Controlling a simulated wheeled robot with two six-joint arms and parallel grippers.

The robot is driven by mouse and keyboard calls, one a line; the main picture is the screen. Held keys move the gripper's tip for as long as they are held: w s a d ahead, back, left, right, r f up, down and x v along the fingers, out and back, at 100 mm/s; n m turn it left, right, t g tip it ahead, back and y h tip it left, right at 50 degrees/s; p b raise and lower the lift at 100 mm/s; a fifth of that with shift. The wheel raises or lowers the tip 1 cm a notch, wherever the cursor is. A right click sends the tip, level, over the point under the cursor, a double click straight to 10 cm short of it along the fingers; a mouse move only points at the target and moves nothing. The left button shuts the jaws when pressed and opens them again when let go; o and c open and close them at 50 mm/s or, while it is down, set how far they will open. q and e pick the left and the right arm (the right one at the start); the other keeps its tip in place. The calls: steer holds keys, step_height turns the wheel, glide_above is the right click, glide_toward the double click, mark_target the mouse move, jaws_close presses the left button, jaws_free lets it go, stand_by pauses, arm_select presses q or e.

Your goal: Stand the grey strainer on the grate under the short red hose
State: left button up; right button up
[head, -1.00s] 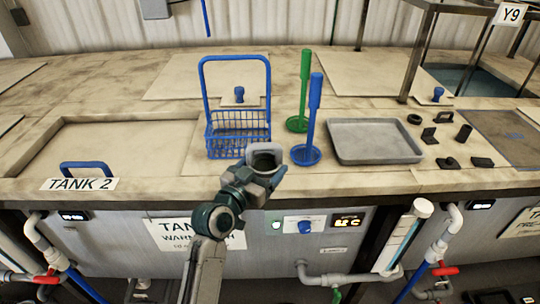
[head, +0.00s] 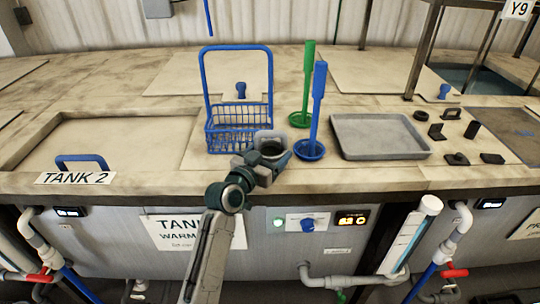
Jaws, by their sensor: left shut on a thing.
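My left gripper (head: 268,150) reaches in from the bottom, over the front edge of the counter. It is shut on a small grey thing with a rounded rim and dark inside (head: 271,134), which looks like the grey strainer. The gripper hides most of it. It is in front of the right side of a blue wire basket and left of a blue upright tool. I see neither the short red hose nor the grate under it. My right gripper is not in view.
A blue basket with a tall handle (head: 209,88), blue (head: 317,105) and green (head: 307,85) upright tools and a shallow grey tray (head: 380,136) stand on the counter. Small dark parts lie right of the tray. A lidded tank (head: 115,145) is at left, marked TANK 2.

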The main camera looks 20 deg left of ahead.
arm_select(q)
steer(key=shift+f, duration=0.15)
steer(key=o, duration=0.7)
